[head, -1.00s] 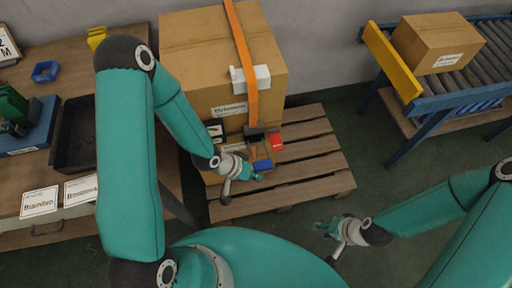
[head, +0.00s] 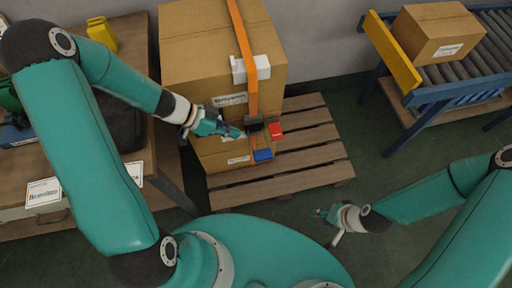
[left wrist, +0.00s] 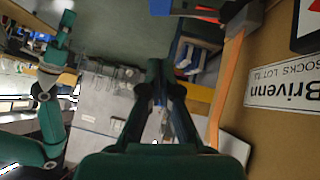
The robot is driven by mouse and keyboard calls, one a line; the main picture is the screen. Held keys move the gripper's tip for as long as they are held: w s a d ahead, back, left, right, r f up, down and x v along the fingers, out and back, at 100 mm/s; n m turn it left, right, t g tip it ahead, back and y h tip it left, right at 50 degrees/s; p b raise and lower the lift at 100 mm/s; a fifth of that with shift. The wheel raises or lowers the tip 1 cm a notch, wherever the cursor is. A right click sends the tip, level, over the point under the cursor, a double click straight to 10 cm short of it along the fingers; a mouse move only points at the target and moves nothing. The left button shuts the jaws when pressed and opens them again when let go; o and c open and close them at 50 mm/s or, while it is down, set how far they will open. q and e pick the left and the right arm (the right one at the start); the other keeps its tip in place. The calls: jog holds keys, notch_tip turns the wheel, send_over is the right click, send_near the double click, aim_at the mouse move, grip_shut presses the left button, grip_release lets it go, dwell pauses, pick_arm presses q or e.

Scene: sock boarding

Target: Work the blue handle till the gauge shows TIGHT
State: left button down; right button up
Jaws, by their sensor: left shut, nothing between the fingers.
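The blue handle (head: 263,155) hangs low on the front of a strapped carton (head: 185,70), below a dark buckle (head: 256,125) on the orange strap (head: 245,50). A red tab (head: 276,130) is at the buckle's right. My left gripper (head: 240,133) is shut and empty, just left of the buckle and above the blue handle, apart from the handle. In the left wrist view its closed fingertips (left wrist: 157,66) are in the middle, with the strap (left wrist: 222,90) to their right. No gauge reading is legible. My right gripper (head: 319,213) is over the floor; its jaws are too small to judge.
The carton stands on a wooden pallet (head: 318,150). A workbench (head: 85,225) with labelled cards is at the left. A roller conveyor (head: 480,60) carries a small box (head: 436,30) at the right. The floor right of the pallet is clear.

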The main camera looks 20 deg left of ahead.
pick_arm(q)
jog(key=b, duration=0.3)
send_over(265, 153)
jog(key=a, duration=0.3)
jog(key=f, duration=0.7)
jog(key=shift+d+f, duration=0.25)
jog(key=shift+f, duration=0.05)
jog(key=shift+s+f+b, duration=0.2)
jog(key=shift+f+b, duration=0.05)
jog(key=shift+f, duration=0.35)
jog(key=shift+s+f+b, duration=0.15)
jog(key=shift+f+b, duration=0.1)
jog(key=shift+f, duration=0.8)
jog(key=shift+s, duration=0.1)
